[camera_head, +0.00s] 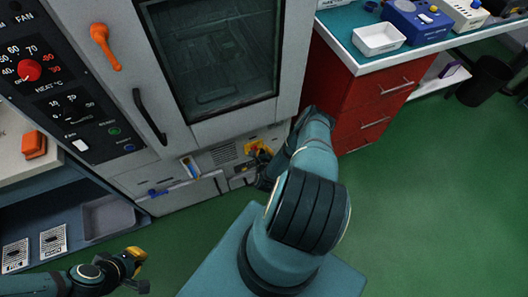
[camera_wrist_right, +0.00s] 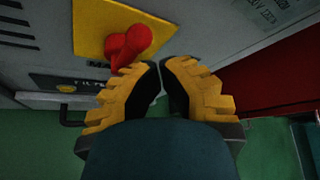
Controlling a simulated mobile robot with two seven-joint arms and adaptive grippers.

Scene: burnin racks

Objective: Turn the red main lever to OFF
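The red main lever (camera_wrist_right: 127,45) sits on a yellow plate (camera_wrist_right: 92,22) low on the cabinet front, in the right wrist view. In the head view the yellow plate (camera_head: 252,147) shows small, partly hidden by my right arm. My right gripper (camera_wrist_right: 163,68) has its yellow ridged fingers close together with nothing visible between them. Its fingertips are just right of and below the lever in that view; I cannot tell whether they touch it. My left gripper (camera_head: 137,270) is at the lower left of the head view, away from the lever; its opening is unclear.
The cabinet has an orange handle (camera_head: 105,45), a black door handle (camera_head: 149,117) and a control panel with a red dial (camera_head: 29,71). A red drawer unit (camera_head: 345,100) stands right of my right arm. The green floor (camera_head: 430,200) at right is clear.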

